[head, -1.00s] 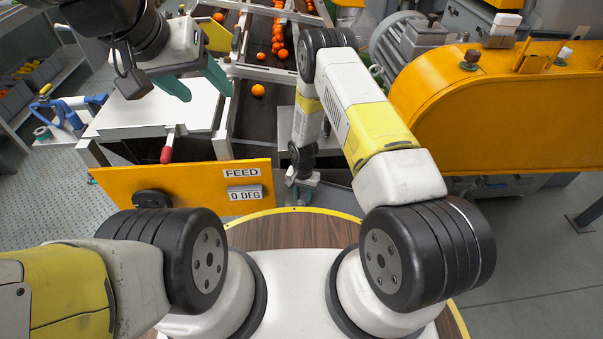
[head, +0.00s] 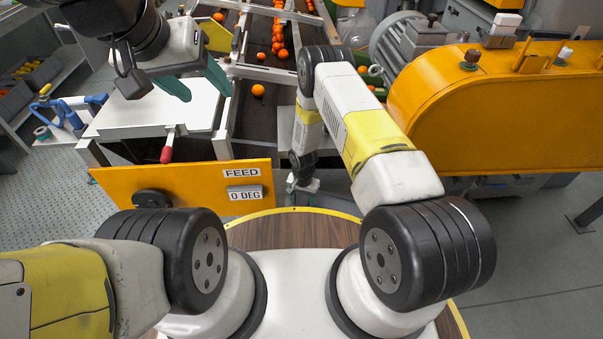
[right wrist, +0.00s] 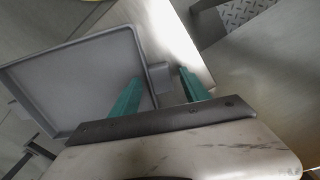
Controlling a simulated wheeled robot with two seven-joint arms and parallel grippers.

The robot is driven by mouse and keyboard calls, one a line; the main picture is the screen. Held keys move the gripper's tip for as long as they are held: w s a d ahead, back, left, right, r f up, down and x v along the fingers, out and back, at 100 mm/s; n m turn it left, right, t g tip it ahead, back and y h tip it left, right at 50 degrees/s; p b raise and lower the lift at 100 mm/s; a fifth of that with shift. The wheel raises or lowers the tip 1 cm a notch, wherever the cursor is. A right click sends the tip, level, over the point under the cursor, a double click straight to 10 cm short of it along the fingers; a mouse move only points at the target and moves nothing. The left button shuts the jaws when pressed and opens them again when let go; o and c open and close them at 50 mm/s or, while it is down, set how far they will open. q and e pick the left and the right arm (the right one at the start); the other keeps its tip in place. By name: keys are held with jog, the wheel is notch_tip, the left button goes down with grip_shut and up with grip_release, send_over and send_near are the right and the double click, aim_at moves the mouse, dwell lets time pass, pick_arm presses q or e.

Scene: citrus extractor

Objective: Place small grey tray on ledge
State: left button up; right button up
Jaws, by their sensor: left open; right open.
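The small grey tray (right wrist: 75,85) shows only in the right wrist view, on the left, with raised rims and a small tab (right wrist: 159,77) on its right side. My right gripper (right wrist: 160,94) is open. Its left finger overlaps the tray's inside and its right finger is outside the rim, with the tab between them in the picture; contact cannot be told. My left gripper (head: 195,84) is open and empty above a white plate (head: 160,112). I cannot tell which surface is the ledge.
An orange FEED panel (head: 190,185) with a red-tipped lever (head: 167,155) stands ahead. A conveyor (head: 255,115) carries several oranges. A large orange machine housing (head: 490,110) is at right. A pale surface (right wrist: 178,40) lies beyond the tray's tab.

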jog(key=d+r+n+t+y, duration=0.1)
jog(key=d+r, duration=0.2)
jog(key=r, duration=1.8)
jog(key=d+r+t, duration=0.1)
jog(key=d+r, duration=0.1)
jog(key=r, duration=1.9)
jog(key=s+d+r+n+t, duration=0.1)
jog(key=s+d+r, duration=0.1)
jog(key=s+r, duration=0.35)
jog(key=s+d+r+n+t, duration=0.1)
jog(key=s+d+r, duration=0.15)
jog(key=r, duration=0.55)
jog(key=s+r+n+t, duration=0.1)
jog(key=s+r, duration=0.2)
jog(key=s, duration=0.4)
jog(key=s+d+r+t+y, duration=0.1)
jog(key=s+r, duration=0.3)
jog(key=s, duration=0.3)
jog(key=shift+s+d+r+n, duration=0.25)
jog(key=shift+s+d+n, duration=0.05)
jog(key=shift+s+n, duration=0.1)
jog(key=shift+a, duration=0.1)
